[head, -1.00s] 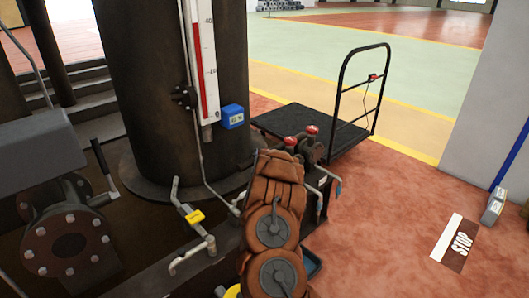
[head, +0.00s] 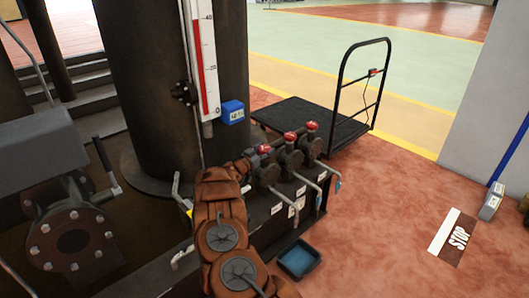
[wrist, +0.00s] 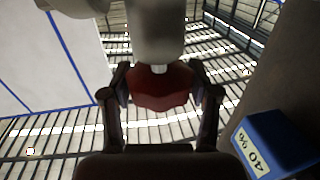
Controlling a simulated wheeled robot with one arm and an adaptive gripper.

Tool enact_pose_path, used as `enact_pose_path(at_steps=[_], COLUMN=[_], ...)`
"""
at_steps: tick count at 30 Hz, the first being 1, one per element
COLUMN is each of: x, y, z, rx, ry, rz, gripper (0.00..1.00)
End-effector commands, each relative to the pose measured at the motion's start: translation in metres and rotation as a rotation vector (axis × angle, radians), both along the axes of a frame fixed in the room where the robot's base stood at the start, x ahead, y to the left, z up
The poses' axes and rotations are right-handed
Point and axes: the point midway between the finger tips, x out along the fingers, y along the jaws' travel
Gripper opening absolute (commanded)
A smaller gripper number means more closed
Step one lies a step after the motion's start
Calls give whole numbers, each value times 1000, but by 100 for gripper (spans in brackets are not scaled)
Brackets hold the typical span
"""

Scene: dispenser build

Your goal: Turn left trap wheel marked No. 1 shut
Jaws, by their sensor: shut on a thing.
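Three small red wheels sit on dark valve bodies in a row on a dark ledge. The left trap wheel (head: 265,149) is the one nearest my arm; the middle wheel (head: 290,136) and right wheel (head: 312,125) are clear of it. My gripper (head: 253,158) is at the left wheel, its fingers mostly hidden by my arm in the head view. In the wrist view the red wheel (wrist: 160,90) is between the two fingers, and my gripper (wrist: 162,98) is shut on it. The number marking is not readable.
White tags (head: 301,190) and outlet pipes are on the ledge front. A blue tray (head: 299,259) lies on the floor. The blue box marked 40 % (head: 232,112) hangs on the tank (head: 160,90), close by in the wrist view. A cart (head: 310,122) stands behind.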

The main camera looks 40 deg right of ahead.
Motion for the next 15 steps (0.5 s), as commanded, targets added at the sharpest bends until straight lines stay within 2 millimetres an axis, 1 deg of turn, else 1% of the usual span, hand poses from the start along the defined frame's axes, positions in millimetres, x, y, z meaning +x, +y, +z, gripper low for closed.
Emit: enact_pose_path(at_steps=[1,15], x=[2,1], y=[1,0], z=[-2,-2], rx=[-3,-2], ry=[-1,-1], rz=[-18,-180], gripper=[26,26])
